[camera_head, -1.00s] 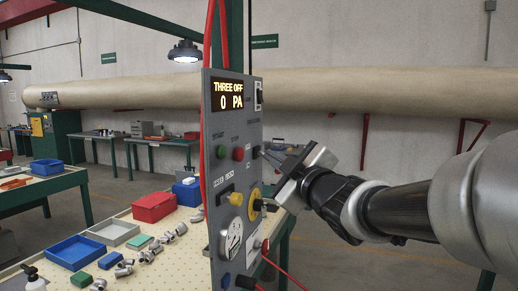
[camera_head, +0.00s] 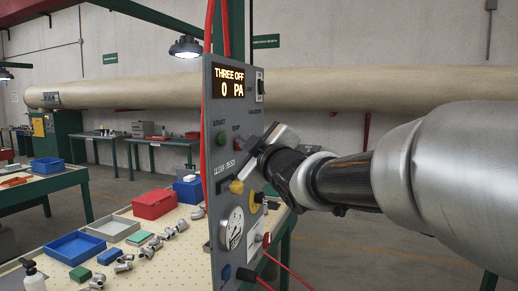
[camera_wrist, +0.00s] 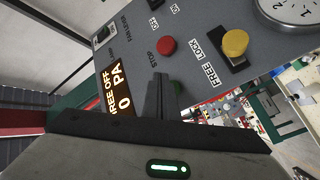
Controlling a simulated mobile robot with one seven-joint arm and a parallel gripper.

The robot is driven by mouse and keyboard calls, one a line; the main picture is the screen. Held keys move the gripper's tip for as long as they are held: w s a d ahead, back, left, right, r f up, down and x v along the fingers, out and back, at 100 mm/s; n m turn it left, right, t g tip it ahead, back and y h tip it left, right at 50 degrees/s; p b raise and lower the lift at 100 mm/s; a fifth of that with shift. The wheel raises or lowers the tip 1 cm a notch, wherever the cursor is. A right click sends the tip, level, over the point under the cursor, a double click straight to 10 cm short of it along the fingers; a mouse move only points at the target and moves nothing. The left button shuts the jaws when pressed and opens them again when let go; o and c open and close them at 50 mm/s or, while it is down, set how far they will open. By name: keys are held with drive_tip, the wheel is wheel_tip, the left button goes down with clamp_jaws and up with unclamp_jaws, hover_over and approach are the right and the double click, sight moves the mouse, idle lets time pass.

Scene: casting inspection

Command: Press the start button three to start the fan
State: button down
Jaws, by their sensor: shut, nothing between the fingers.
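The grey control panel (camera_head: 222,110) stands upright, its display (camera_head: 229,83) reading "THREE OFF" and "0 PA". The green start button (camera_head: 222,139) is on its left side, with the red stop button (camera_head: 238,144) to its right, partly covered by my gripper. In the wrist view, my shut, empty gripper (camera_wrist: 160,78) points at the panel between the display and the stop button (camera_wrist: 167,46). I cannot tell whether the fingertips touch the panel.
A yellow free/lock knob (camera_head: 237,187), a round gauge (camera_head: 231,229) and a red cable (camera_head: 285,270) are on the panel below the buttons. The workbench (camera_head: 180,250) behind holds a red bin (camera_head: 153,204), a blue tray (camera_head: 75,247) and several metal castings.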

drive_tip(key=shift+w+a+b, duration=0.2)
drive_tip(key=shift+a+b, duration=0.1)
drive_tip(key=shift+a, duration=0.4)
drive_tip(key=shift+a, duration=0.1)
idle(1.5)
drive_tip(key=shift+w+a+b, duration=0.15)
drive_tip(key=shift+a+b, duration=0.15)
drive_tip(key=shift+b, duration=0.25)
drive_tip(key=shift+w+a+b, duration=0.15)
drive_tip(key=shift+a+b, duration=0.2)
drive_tip(key=shift+b, duration=0.2)
idle(0.4)
idle(0.4)
drive_tip(key=shift+s+d+p, duration=0.3)
drive_tip(key=shift+d+p, duration=0.25)
drive_tip(key=shift+d, duration=0.15)
